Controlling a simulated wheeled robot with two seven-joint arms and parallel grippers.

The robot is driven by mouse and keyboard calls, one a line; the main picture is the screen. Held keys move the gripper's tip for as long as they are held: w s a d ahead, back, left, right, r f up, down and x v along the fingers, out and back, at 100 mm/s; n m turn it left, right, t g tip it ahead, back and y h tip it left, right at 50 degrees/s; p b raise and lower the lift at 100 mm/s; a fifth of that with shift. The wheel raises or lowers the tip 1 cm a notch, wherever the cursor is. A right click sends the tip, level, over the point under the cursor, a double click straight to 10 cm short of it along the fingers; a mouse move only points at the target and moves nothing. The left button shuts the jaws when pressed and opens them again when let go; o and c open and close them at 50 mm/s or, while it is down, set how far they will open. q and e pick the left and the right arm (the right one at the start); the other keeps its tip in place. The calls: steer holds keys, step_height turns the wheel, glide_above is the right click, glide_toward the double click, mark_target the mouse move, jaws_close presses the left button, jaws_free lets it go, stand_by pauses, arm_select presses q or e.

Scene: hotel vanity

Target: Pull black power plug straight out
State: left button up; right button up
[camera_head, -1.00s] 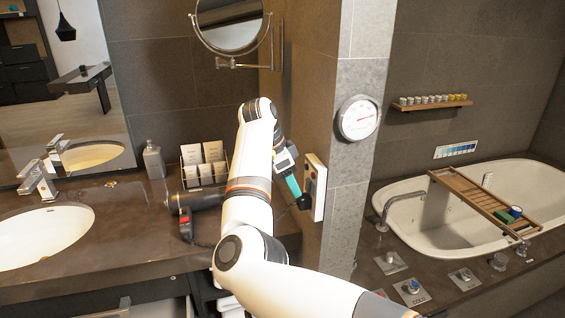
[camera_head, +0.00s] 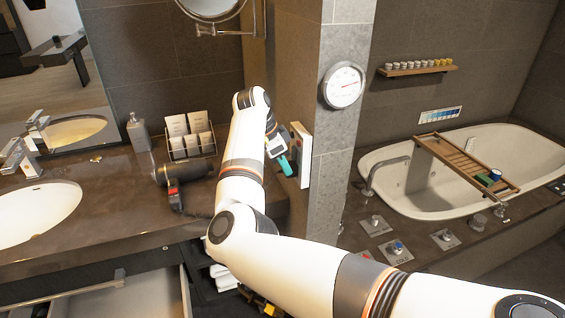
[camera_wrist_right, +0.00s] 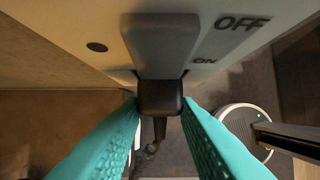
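The black power plug (camera_wrist_right: 160,98) shows in the right wrist view at the pale wall plate (camera_wrist_right: 70,35), just below a grey block on it. Its cord runs down from it. I cannot tell how deep the plug sits. My right gripper (camera_wrist_right: 160,105) has a teal finger on each side of the plug, with the fingertips appearing to touch its sides. In the head view the right gripper (camera_head: 287,166) is beside the wall plate (camera_head: 302,155), and the plug is mostly hidden. My left gripper is not in view.
A black hair dryer (camera_head: 174,170) lies on the dark counter (camera_head: 110,225), left of my right arm. A card rack (camera_head: 190,145) and soap bottle (camera_head: 138,132) stand behind. An open drawer (camera_head: 130,295) is below. The tiled pillar (camera_head: 340,100) and bathtub (camera_head: 400,195) are to the right.

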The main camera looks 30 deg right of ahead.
steer(key=shift+o, duration=1.2)
jaws_close()
steer(key=shift+a, duration=0.2)
steer(key=shift+w+a+p, duration=0.25)
steer(key=shift+a+p, duration=0.05)
steer(key=shift+a, duration=0.5)
steer(key=shift+a, duration=0.1)
steer(key=shift+w+a, duration=0.15)
steer(key=shift+a, duration=0.5)
steer(key=shift+a, duration=0.2)
steer(key=shift+w+a+p, duration=0.2)
steer(key=shift+a+p, duration=0.2)
steer(key=shift+a, duration=0.1)
